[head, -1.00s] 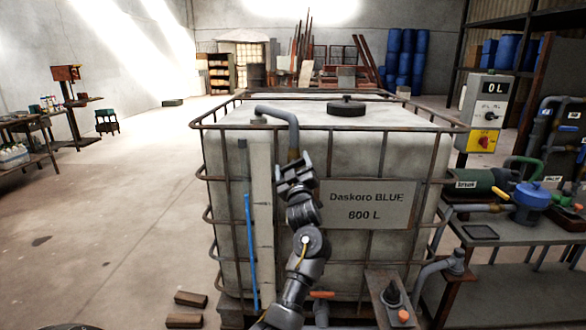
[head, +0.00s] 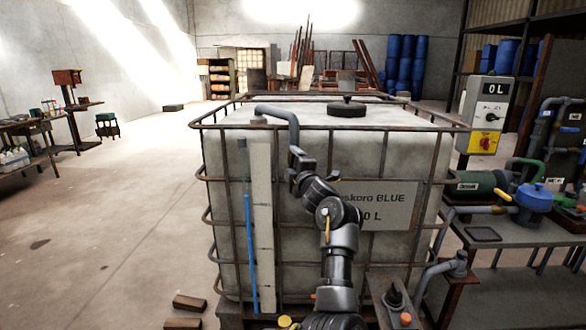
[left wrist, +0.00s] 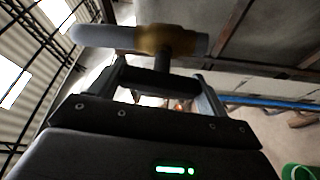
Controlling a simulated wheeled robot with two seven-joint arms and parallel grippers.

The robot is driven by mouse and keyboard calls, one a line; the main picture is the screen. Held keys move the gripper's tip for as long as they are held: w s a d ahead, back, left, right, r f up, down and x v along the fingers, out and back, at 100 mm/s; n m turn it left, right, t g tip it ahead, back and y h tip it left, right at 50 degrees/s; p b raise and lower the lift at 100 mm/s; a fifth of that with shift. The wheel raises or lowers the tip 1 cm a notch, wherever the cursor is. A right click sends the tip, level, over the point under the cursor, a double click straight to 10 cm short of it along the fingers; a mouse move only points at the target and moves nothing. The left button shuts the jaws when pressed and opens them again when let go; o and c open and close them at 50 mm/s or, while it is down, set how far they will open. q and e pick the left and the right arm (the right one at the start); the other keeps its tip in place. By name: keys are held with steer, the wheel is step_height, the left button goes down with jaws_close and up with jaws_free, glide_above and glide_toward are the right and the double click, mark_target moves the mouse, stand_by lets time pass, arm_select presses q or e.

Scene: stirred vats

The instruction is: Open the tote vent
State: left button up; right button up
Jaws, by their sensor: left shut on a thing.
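The tote (head: 330,255) is a white tank in a rusty cage with a partly covered label. Its vent is a grey pipe (head: 285,116) that bends over the top front edge and hangs down the front. In the left wrist view the pipe (left wrist: 105,37) has a brass valve body (left wrist: 165,38) with a dark stem and handle (left wrist: 160,77). My left gripper (head: 297,160) is at the pipe's lower end, shut on the vent handle between its two fingers (left wrist: 160,82). In the head view the gripper hides the valve. My right gripper is not in view.
A black lid (head: 346,107) sits on the tote. A clear level tube with a blue strip (head: 250,250) runs down its front left. A bench with a blue-topped pump (head: 532,200) and a switch box (head: 487,115) stand to the right. The floor at left is mostly open.

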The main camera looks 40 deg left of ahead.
arm_select(q)
steer(key=shift+n, duration=0.7)
steer(key=shift+g+h, duration=0.3)
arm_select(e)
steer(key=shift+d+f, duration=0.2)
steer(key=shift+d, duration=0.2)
arm_select(q)
steer(key=shift+n, duration=0.3)
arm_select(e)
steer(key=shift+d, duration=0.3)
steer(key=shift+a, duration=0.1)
